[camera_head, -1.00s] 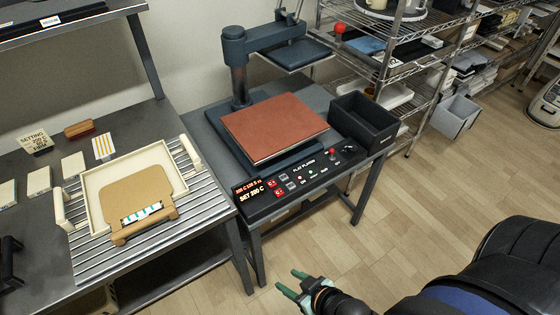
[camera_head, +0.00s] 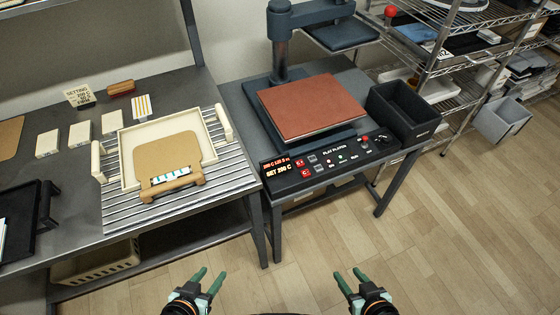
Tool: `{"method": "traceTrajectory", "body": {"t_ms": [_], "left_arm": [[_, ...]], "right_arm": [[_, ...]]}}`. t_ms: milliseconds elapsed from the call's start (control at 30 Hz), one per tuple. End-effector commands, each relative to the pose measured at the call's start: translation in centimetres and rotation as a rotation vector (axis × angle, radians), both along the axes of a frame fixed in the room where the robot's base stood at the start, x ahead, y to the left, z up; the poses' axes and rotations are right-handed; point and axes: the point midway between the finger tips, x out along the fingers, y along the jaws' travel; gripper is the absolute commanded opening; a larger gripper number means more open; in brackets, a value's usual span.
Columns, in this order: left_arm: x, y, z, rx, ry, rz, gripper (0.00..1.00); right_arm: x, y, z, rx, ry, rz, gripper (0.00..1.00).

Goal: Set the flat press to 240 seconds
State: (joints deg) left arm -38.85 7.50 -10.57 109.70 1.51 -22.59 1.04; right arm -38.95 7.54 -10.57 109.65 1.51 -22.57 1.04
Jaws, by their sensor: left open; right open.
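The flat press (camera_head: 307,104) stands on the right table, with a red-brown platen and its upper plate (camera_head: 341,35) swung up and back. Its black control panel (camera_head: 330,158) faces me, with red buttons, small lights and a display (camera_head: 276,168) that reads about "SET 200 C"; the small line above it is hard to read. My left gripper (camera_head: 207,279) is open and empty, low in front of the tables. My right gripper (camera_head: 351,278) is open and empty, also low, over the floor and apart from the press.
A black bin (camera_head: 402,110) sits right of the press. On the left table, a cream tray (camera_head: 127,160) holds a brown board on a slatted rack. A setting card (camera_head: 79,95) stands behind. Wire shelves (camera_head: 440,65) rise at the right. The floor in front is clear.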

Motion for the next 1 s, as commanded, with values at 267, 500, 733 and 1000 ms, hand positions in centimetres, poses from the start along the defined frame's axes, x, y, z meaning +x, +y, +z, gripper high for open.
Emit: {"method": "traceTrajectory", "body": {"t_ms": [267, 500, 733, 1000], "left_arm": [[-0.04, 0.0, -0.03, 0.0, 0.001, 0.0, 0.5], [-0.05, 0.01, -0.04, 0.0, 0.001, 0.0, 0.5], [-0.07, 0.01, -0.05, 0.0, 0.002, 0.0, 0.5], [-0.07, 0.02, -0.05, 0.0, 0.002, 0.0, 0.5]], "right_arm": [[0.04, 0.0, 0.02, 0.0, -0.001, 0.0, 0.5], [0.05, 0.0, 0.04, 0.0, -0.001, 0.0, 0.26], [0.06, -0.01, 0.04, 0.0, -0.001, 0.0, 0.01], [0.08, -0.01, 0.05, 0.0, -0.002, 0.0, 0.0]]}}
